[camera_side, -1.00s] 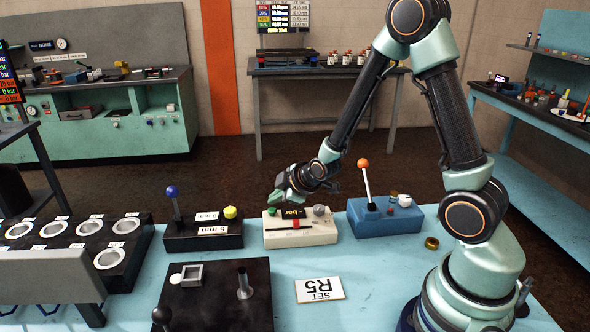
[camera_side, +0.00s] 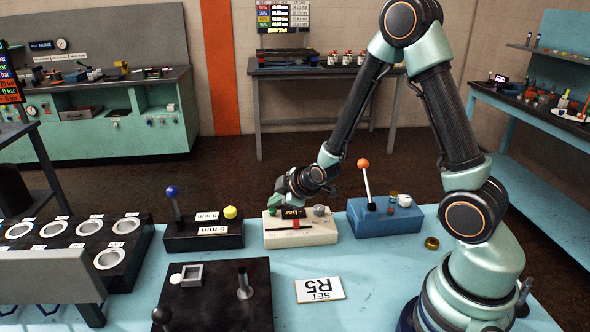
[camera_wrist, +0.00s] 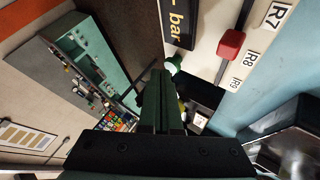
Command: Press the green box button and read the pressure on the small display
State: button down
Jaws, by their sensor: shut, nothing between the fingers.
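The cream box (camera_side: 300,235) stands on the light blue bench with a black display (camera_side: 293,213) on top. The display shows "bar"; no pressure number is legible. The green button (camera_side: 272,212) is at the box's left end, partly covered by my gripper (camera_side: 278,205). In the wrist view the button (camera_wrist: 174,65) shows beside the tips of my shut, empty fingers (camera_wrist: 158,76), near the display (camera_wrist: 177,22). My fingertips are at or just above the button; I cannot tell whether they touch it. A red slider (camera_wrist: 231,44) sits beside labels R7, R8 and R9.
A blue box (camera_side: 385,220) with an orange-topped lever stands to the right. A black box (camera_side: 205,236) with a blue-topped lever and yellow knob stands to the left. A card "SET R5" (camera_side: 320,290) lies in front, with clear bench around it.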

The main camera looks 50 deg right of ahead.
aim_at(276, 217)
jog(key=shift+f, duration=0.5)
dwell(0.3)
jog(key=shift+r, duration=1)
notch_tip(276, 217, up, 5)
dwell(0.6)
dwell(0.5)
